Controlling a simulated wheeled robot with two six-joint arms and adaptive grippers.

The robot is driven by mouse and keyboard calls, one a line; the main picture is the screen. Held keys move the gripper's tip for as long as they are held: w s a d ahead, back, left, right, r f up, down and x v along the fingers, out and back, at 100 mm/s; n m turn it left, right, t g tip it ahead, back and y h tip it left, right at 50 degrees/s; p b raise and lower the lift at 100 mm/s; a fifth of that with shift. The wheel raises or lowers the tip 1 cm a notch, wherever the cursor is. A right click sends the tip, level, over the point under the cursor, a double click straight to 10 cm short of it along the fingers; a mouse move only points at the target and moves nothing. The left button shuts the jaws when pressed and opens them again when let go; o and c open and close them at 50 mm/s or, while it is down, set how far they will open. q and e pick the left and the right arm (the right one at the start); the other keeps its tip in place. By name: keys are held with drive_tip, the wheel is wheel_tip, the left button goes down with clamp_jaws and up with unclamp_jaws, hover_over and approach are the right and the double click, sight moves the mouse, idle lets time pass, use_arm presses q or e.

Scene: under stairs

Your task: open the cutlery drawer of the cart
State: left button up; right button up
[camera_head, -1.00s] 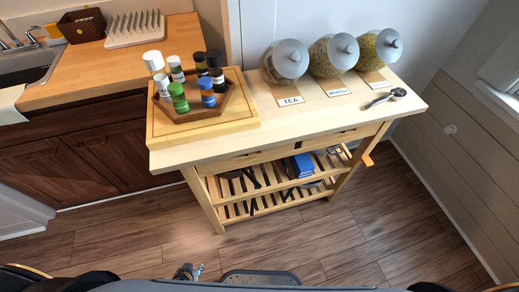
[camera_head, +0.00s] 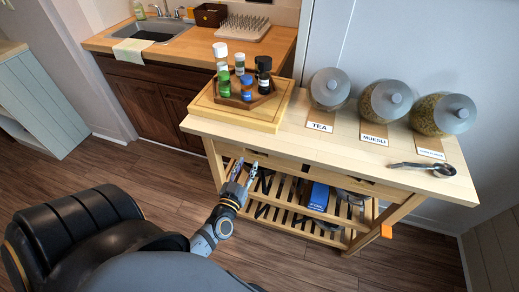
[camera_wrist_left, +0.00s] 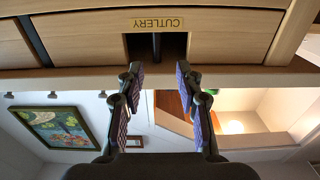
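The wooden cart (camera_head: 330,143) stands ahead with shallow drawers under its top. In the left wrist view, which is upside down, the cutlery drawer (camera_wrist_left: 225,30) bears a CUTLERY label (camera_wrist_left: 157,23) and has a dark notch (camera_wrist_left: 142,46) in its front. The drawer front looks flush and closed. My left gripper (camera_head: 247,161) is in front of the cart's left drawer in the head view. Its two fingers (camera_wrist_left: 158,78) are apart and empty, level with either side of the notch. Whether the tips touch the front, I cannot tell. My right gripper is not in view.
Jars (camera_head: 329,89) with labels and a metal scoop (camera_head: 422,168) are on the cart top, beside a board (camera_head: 207,102) with spice bottles. A blue box (camera_head: 318,197) lies on the slatted shelf below. The floor (camera_head: 150,180) before the cart is clear.

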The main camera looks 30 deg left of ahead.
sight(257, 153)
use_arm(q)
drive_tip(key=x, duration=0.8)
drive_tip(key=shift+w+d, duration=0.1)
drive_tip(key=shift+d, duration=0.15)
drive_tip(key=shift+w, duration=0.45)
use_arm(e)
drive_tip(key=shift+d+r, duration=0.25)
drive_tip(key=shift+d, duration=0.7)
use_arm(q)
drive_tip(key=shift+c, duration=0.4)
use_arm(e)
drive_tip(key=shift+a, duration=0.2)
use_arm(q)
clamp_jaws()
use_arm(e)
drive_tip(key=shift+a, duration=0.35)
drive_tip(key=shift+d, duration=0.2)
